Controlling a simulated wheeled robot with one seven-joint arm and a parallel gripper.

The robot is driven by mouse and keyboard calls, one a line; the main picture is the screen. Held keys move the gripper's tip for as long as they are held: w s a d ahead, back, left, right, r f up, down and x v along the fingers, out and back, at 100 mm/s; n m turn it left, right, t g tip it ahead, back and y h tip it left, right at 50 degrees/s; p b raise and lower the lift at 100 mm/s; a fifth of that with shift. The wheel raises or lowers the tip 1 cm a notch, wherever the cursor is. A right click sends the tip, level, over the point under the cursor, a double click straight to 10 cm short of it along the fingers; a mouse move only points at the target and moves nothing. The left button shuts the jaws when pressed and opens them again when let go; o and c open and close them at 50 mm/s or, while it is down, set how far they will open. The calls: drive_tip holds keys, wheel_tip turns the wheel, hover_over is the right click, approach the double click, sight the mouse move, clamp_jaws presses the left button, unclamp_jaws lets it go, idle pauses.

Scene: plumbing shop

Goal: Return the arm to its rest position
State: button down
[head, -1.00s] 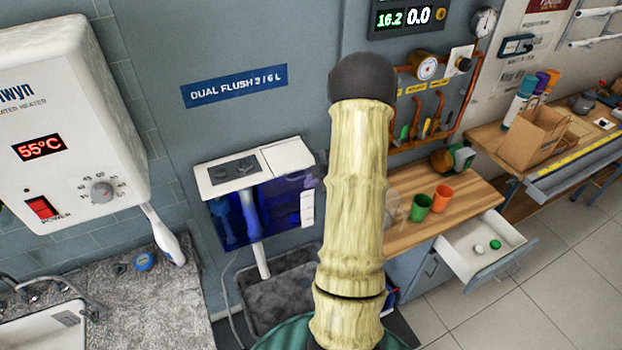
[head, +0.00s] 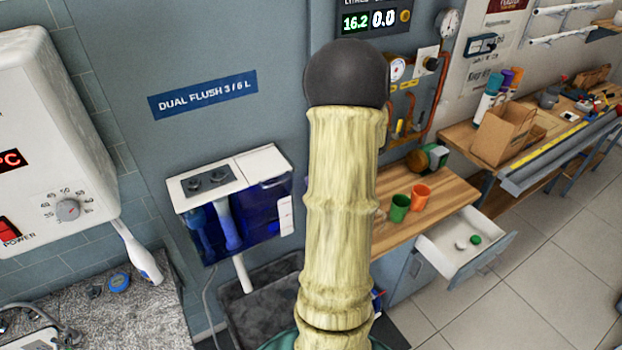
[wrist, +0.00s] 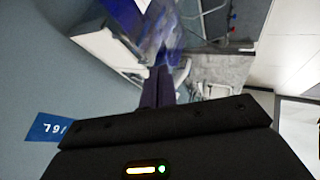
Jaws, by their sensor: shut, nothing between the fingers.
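My arm (head: 340,200) stands upright in the middle of the head view, bent at a black rounded joint (head: 346,75) near the top. My gripper shows only in the wrist view (wrist: 158,87); the head view does not show it. Its two dark fingers are together, with nothing held between them. Beyond the fingertips the wrist view shows the blue-fronted cistern and the grey counter, both blurred and tilted.
A white cistern (head: 228,172) hangs on the wall left of my arm, and a water heater (head: 50,120) is further left. On the right are a wooden counter (head: 440,195) with green (head: 400,207) and orange (head: 421,197) cups and an open drawer (head: 450,262). Clear floor lies lower right.

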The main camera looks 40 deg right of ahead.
drive_tip(key=shift+w, duration=0.1)
drive_tip(key=w+a+r+m+t+h+b, duration=0.25)
drive_tip(key=w+a+m+h, duration=0.25)
drive_tip(key=w+a+m, duration=0.55)
drive_tip(key=s+a+f+m+g, duration=0.1)
drive_tip(key=s+a+f+g, duration=0.2)
drive_tip(key=s+a, duration=0.6)
drive_tip(key=s+a+f+m+g+y+b, duration=0.1)
drive_tip(key=s+a+g, duration=0.3)
drive_tip(key=s+a, duration=0.4)
drive_tip(key=a+f+m, duration=0.1)
drive_tip(key=a, duration=0.2)
drive_tip(key=shift+s+a+f+b, duration=0.2)
drive_tip(key=shift+s+f+b, duration=0.1)
drive_tip(key=shift+s+f, duration=0.1)
drive_tip(key=shift+w+m, duration=0.15)
drive_tip(key=shift+m, duration=0.1)
